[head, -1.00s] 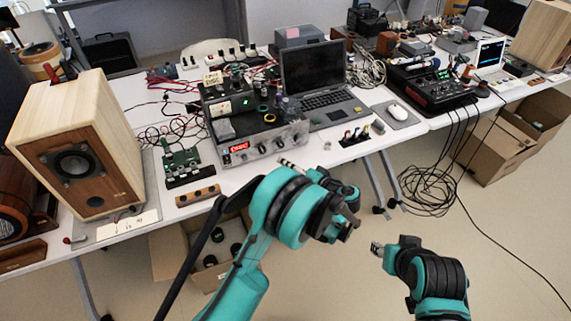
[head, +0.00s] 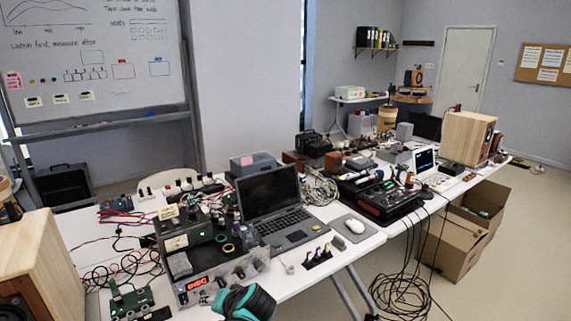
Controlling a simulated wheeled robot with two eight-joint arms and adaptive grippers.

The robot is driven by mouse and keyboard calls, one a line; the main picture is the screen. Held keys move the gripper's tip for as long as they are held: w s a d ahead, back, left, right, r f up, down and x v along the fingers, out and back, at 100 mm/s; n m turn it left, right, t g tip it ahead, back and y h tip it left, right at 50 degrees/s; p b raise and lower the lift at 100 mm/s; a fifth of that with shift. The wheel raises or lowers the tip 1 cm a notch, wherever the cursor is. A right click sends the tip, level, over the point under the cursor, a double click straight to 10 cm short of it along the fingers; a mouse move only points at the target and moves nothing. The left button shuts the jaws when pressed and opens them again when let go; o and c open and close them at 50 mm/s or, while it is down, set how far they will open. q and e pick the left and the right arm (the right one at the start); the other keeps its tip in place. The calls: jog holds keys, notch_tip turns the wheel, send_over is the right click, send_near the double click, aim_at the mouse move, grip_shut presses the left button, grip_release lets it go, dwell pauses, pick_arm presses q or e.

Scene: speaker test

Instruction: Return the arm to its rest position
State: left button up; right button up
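One teal-and-black part of my own arm (head: 243,303) shows at the bottom edge of the head view, in front of the red-display instrument (head: 205,284) on the bench. I cannot tell for certain which arm it belongs to. No fingertips show, so neither gripper is in view. Nothing held can be seen.
The white bench (head: 330,262) carries a laptop (head: 268,192), a mouse (head: 354,225), a black mixer-like device (head: 382,200), a green circuit board (head: 130,299) and wooden speakers (head: 466,138). Cables (head: 400,290) hang to the floor near cardboard boxes (head: 452,243). Floor at right is open.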

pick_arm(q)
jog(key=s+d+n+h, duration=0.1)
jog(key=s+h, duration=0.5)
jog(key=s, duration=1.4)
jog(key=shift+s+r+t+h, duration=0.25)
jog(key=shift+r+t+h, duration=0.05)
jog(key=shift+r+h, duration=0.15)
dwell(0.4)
